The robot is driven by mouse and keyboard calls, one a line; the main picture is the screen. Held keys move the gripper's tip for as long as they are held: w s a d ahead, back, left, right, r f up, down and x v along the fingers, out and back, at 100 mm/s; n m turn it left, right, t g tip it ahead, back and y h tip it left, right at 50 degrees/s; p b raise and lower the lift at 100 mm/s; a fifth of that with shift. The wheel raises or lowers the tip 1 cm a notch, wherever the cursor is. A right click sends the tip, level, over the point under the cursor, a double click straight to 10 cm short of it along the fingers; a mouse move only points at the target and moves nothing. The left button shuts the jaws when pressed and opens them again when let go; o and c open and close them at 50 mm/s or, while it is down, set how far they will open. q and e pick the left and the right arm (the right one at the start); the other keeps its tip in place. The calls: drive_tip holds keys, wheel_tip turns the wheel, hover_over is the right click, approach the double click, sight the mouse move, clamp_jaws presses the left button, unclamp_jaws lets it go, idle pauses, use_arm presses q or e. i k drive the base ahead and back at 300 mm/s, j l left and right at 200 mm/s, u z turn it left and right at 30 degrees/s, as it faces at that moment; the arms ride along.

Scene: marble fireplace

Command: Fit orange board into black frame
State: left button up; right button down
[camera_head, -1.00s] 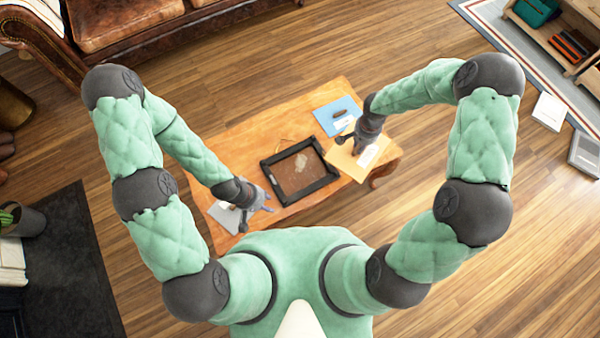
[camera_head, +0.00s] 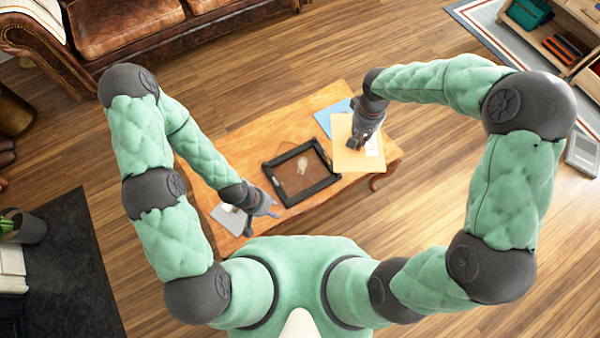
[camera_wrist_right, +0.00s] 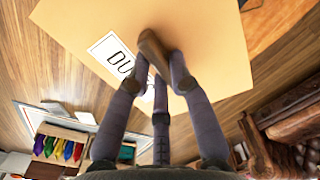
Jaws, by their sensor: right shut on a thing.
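The black frame (camera_head: 314,191) lies on the wooden table with a brown interior; in the head view nothing orange is inside it. The orange board (camera_head: 350,162) is to its right, partly over a blue board (camera_head: 325,119). My right gripper (camera_head: 358,143) is shut on the orange board's brown handle; in the right wrist view the board (camera_wrist_right: 205,38), its partly hidden "DU…" label and the handle (camera_wrist_right: 152,47) sit at the fingertips (camera_wrist_right: 163,68). My left gripper (camera_head: 272,208) is at the frame's lower left corner; its finger opening is unclear.
A grey-white flat piece (camera_head: 231,218) lies on the table (camera_head: 235,152) under my left gripper. A brown leather sofa (camera_head: 130,35) stands behind, and a shelf (camera_head: 560,40) at the upper right. Open wooden floor surrounds the table.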

sight(301, 171)
drive_tip(key=k, duration=0.55)
drive_tip(key=l+u, duration=0.1)
drive_tip(key=u, duration=1.15)
drive_tip(key=l+u, duration=0.1)
drive_tip(key=l, duration=0.2)
drive_tip(key=k+l+u, duration=0.1)
drive_tip(key=l, duration=0.25)
